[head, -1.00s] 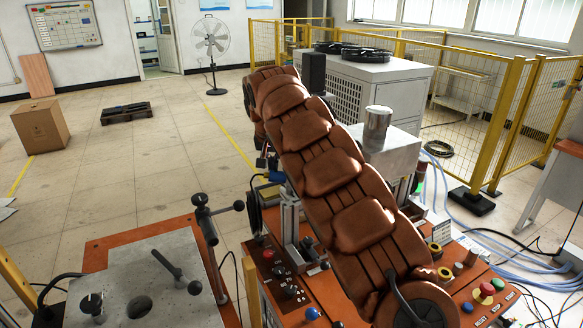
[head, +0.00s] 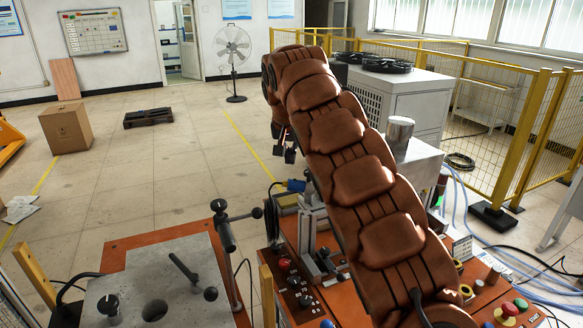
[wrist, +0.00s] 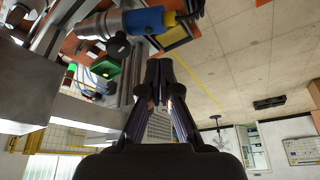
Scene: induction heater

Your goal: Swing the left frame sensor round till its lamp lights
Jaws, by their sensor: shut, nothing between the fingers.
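A frame sensor with a grey metal barrel, a blue collar and a yellow end (wrist: 150,20) lies across the top of the wrist view. In the head view its blue part (head: 294,185) shows beside the metal frame, left of my arm. I cannot make out a lit lamp on it. My gripper (wrist: 158,72) is shut and empty, its fingers together just below the sensor in the wrist view and apart from it. In the head view my gripper (head: 285,152) hangs at the far end of my brown arm, slightly above the blue part. My arm hides much of the frame.
An orange machine table (head: 345,300) with buttons and a grey block (head: 418,160) with a metal cylinder lie under and beside my arm. A grey-topped bench (head: 150,270) with lever handles stands at the left. Yellow fencing (head: 530,135) is at right.

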